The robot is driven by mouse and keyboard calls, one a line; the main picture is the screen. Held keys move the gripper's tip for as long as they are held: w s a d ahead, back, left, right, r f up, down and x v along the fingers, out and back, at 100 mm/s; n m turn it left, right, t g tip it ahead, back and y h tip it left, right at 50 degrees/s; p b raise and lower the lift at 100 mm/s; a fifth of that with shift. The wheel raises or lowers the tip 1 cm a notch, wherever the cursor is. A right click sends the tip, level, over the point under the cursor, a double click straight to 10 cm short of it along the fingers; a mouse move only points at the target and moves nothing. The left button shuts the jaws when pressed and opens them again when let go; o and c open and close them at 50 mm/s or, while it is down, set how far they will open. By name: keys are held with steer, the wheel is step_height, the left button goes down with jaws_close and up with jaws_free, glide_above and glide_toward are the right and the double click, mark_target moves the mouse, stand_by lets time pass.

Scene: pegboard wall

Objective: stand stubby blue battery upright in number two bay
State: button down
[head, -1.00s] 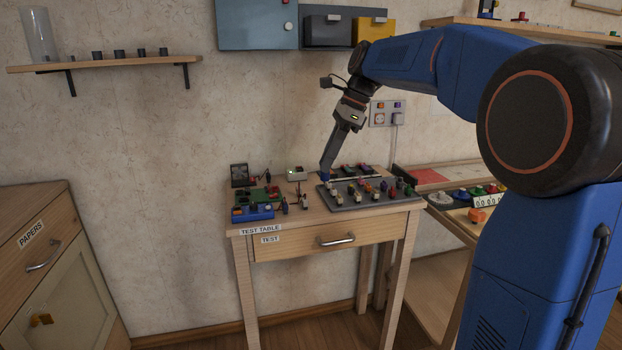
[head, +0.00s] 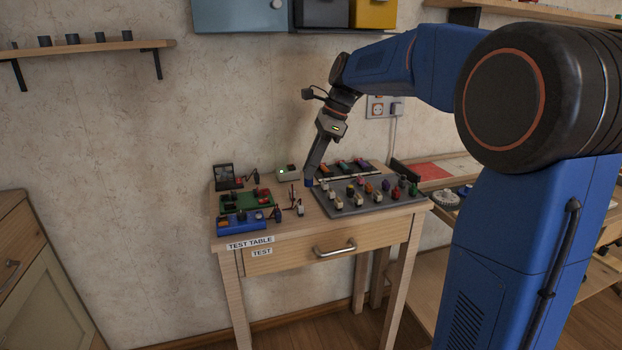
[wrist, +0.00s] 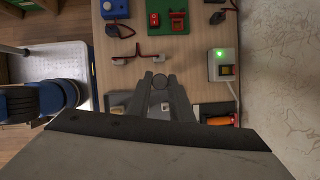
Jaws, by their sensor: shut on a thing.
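My gripper (head: 309,176) points down over the test table, by the back left corner of the grey tray (head: 345,211). It is shut on the stubby blue battery (head: 309,183), which shows as a small blue piece at the fingertips. I cannot make out any bay number in these views.
Several small coloured pieces stand on the grey tray. A blue block (head: 244,221), a green board (head: 246,200) and a white box with a green light (head: 287,172) stand on the left. A red lead (wrist: 137,55) lies near the fingers. A dark rack (head: 345,168) is behind the tray.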

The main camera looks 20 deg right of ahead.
mark_target(311, 186)
steer(key=shift+f, duration=1.85)
steer(key=shift+f, duration=0.1)
steer(key=c, duration=1.6)
jaws_free()
steer(key=v, duration=1.2)
steer(key=shift+s, duration=0.15)
